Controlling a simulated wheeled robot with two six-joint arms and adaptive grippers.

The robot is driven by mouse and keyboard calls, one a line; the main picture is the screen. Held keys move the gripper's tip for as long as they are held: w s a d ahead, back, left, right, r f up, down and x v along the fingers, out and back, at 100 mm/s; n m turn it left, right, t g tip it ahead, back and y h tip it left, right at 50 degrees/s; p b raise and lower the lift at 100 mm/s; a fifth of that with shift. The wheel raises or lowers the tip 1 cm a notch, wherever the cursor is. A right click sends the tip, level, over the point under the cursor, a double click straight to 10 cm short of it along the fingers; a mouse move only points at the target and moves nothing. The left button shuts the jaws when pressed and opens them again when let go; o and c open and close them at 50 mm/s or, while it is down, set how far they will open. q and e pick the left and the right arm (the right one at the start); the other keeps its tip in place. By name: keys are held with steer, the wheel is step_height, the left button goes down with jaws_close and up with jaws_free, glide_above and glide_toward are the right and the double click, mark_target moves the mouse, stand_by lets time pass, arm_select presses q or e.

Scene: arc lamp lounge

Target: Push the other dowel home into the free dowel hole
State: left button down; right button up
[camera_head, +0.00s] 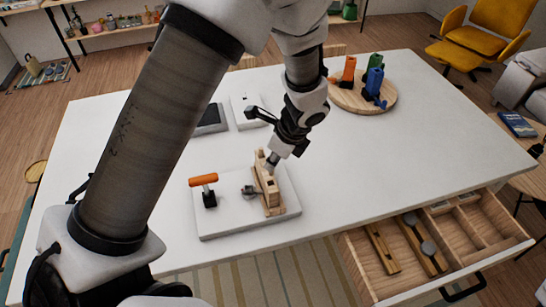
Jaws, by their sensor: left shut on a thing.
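A pale wooden workpiece (268,191) stands upright on a light grey board (222,222) near the front of the white table. The dowel holes and any other dowel cannot be told apart at this size. I cannot tell how deep the held dowel sits. My right gripper is out of view.
An orange-handled clamp (204,185) stands left of the workpiece. A dark tray (211,119) lies behind. A round wooden board (350,97) holds orange, green and blue tools. An open drawer (455,246) juts out at front right. The table's right side is clear.

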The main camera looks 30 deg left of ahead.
arm_select(q)
steer(key=shift+s+f+b, duration=0.25)
steer(key=shift+f+b, duration=0.25)
steer(key=shift+f, duration=0.5)
steer(key=shift+w+f, duration=0.1)
steer(key=shift+f, duration=0.15)
steer(key=shift+w, duration=0.1)
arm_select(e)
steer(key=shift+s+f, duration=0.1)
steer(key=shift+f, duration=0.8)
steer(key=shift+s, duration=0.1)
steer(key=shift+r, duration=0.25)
arm_select(q)
steer(key=shift+p, duration=0.5)
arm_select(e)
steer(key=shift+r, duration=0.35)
arm_select(q)
steer(key=shift+f+b, duration=1.1)
steer(key=shift+f, duration=0.45)
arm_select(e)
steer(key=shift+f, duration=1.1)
